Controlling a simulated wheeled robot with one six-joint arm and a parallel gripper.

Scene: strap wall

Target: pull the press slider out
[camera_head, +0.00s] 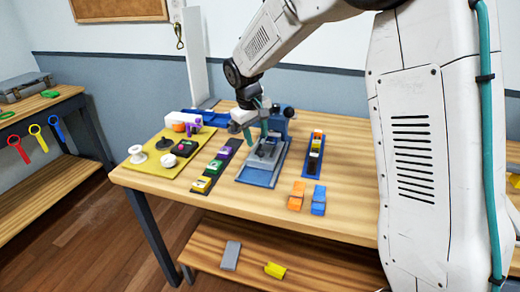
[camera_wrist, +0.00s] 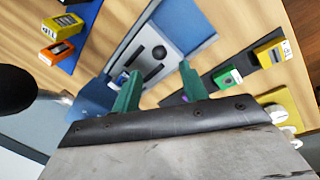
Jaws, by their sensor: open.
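The press has a blue base (camera_head: 257,179) in the middle of the table, with a grey slider plate (camera_head: 263,163) on it. A black knob and dark slot show on the grey plate in the wrist view (camera_wrist: 140,48). My gripper (camera_head: 256,132), with green fingers, is above the plate in the head view. In the wrist view my gripper (camera_wrist: 158,76) is open, its fingers apart and nothing between them. The fingers hide part of the press, and I cannot tell whether they touch it.
A dark strip with coloured blocks (camera_head: 219,164) and a yellow mat (camera_head: 137,169) lie left of the press. A blue strip (camera_head: 309,173) lies right.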

